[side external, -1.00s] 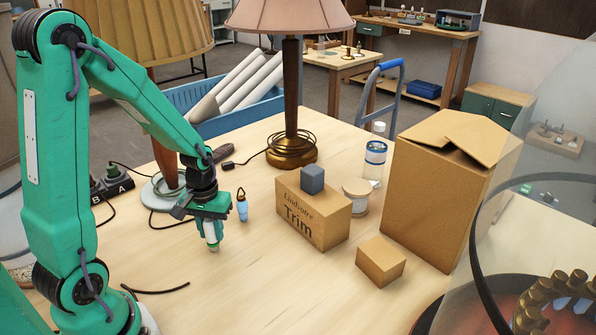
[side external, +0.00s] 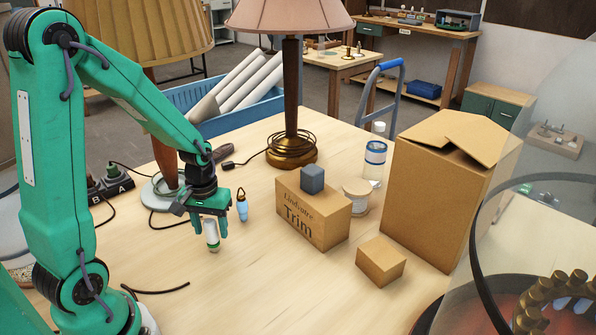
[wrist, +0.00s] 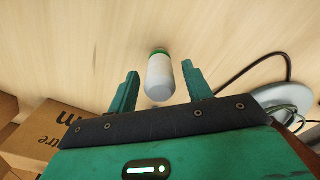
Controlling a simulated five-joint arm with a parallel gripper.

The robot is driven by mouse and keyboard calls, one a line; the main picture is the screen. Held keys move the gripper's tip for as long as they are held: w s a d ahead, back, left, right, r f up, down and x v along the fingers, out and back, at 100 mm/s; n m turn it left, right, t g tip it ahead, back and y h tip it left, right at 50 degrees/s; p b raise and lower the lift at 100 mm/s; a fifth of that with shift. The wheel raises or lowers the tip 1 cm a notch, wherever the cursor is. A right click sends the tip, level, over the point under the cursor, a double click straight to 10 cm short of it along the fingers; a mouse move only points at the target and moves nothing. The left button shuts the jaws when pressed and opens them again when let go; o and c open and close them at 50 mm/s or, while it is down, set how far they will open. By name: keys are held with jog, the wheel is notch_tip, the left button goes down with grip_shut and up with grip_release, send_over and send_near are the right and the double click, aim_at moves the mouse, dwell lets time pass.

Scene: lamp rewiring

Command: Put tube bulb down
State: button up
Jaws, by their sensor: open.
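The tube bulb (side external: 212,236) is a white cylinder with a green band at its lower end. It stands roughly upright on the wooden table, base down, below my gripper. In the wrist view the tube bulb (wrist: 160,77) sits between the two green fingers with gaps on both sides. My gripper (side external: 211,226) is open, fingers pointing down around the bulb's upper part; it also shows in the wrist view (wrist: 161,84). Whether the base fully touches the table is hard to tell.
A small blue bottle-like item (side external: 242,206) stands close right of my gripper. The Trim box (side external: 310,222) with a dark grey block (side external: 312,180) on it is farther right. A lamp base with a cord (side external: 160,192) lies behind.

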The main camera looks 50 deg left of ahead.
notch_tip(320, 180, up, 11)
jog(key=shift+r, duration=0.1)
dwell(0.5)
dwell(0.5)
jog(key=s+d+r+m+t, duration=0.5)
jog(key=s+d+r+m, duration=0.1)
jog(key=d, duration=0.4)
jog(key=shift+s+r+m+t, duration=0.35)
jog(key=shift+r+m, duration=0.25)
jog(key=shift+r, duration=0.7)
